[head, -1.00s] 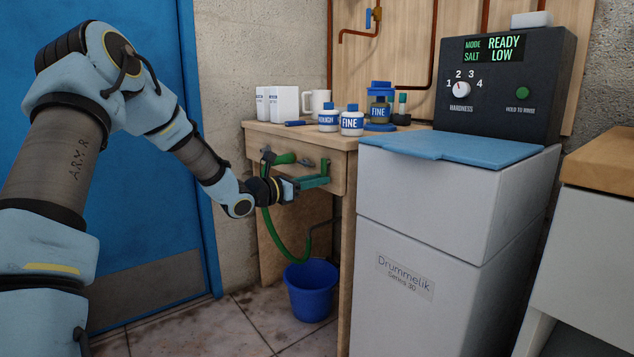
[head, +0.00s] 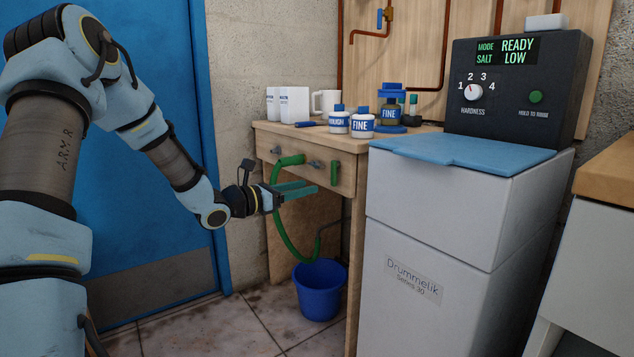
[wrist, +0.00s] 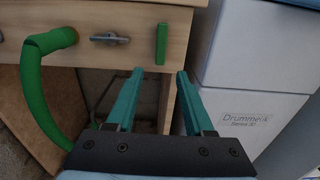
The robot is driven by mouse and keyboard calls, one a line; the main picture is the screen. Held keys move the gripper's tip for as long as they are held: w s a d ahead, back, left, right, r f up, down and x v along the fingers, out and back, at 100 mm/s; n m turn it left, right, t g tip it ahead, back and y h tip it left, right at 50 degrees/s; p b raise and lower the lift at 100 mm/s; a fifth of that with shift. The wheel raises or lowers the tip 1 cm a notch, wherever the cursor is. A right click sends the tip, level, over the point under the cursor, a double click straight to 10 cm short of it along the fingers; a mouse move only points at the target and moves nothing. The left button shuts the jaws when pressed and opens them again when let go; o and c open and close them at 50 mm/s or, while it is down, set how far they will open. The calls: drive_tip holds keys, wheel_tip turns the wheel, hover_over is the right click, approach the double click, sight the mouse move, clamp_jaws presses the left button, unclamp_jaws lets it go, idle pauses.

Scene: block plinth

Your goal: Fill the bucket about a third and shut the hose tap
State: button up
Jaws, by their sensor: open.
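The blue bucket (head: 319,290) stands upright on the floor below the bench front; its water level cannot be made out. A green hose (head: 283,228) curves from the bench front down to the bucket; it also shows in the wrist view (wrist: 35,92). A green upright bar (head: 334,173), which looks like the tap lever, is on the bench front to the right of a grey metal fitting (wrist: 110,38). My gripper (head: 307,188) is open and empty in front of the bench. In the wrist view its fingertips (wrist: 160,73) are below the green bar (wrist: 161,43), apart from it.
The wooden bench (head: 345,146) carries several bottles, white boxes (head: 293,105) and a mug. The white Drummelik cabinet (head: 440,260) with a blue lid (head: 462,152) stands close on the right. A blue door (head: 150,250) is at the left. Floor in front of the bucket is clear.

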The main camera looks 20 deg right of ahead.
drive_tip(key=shift+s+a, duration=0.15)
drive_tip(key=shift+a, duration=0.55)
drive_tip(key=shift+s+a, duration=0.1)
drive_tip(key=shift+a, duration=0.6)
drive_tip(key=shift+s, duration=0.1)
drive_tip(key=s+a+f+m+g+y, duration=0.3)
drive_tip(key=s+a+f+m+y, duration=0.15)
drive_tip(key=s+a+m, duration=0.2)
drive_tip(key=s+a+f+m+g+y, duration=0.35)
drive_tip(key=s+a+m+y, duration=0.2)
drive_tip(key=s, duration=0.25)
drive_tip(key=s+a+m+t+y, duration=0.3)
drive_tip(key=a+m+t+y, duration=0.35)
drive_tip(key=a, duration=1.45)
wheel_tip(320, 180, up, 32)
drive_tip(key=m+g+p, duration=0.1)
drive_tip(key=m+p, duration=0.1)
drive_tip(key=p, duration=3.1)
drive_tip(key=shift+r+m+g+y, duration=0.25)
drive_tip(key=shift+m+g+y, duration=0.1)
drive_tip(key=shift+g+y, duration=0.1)
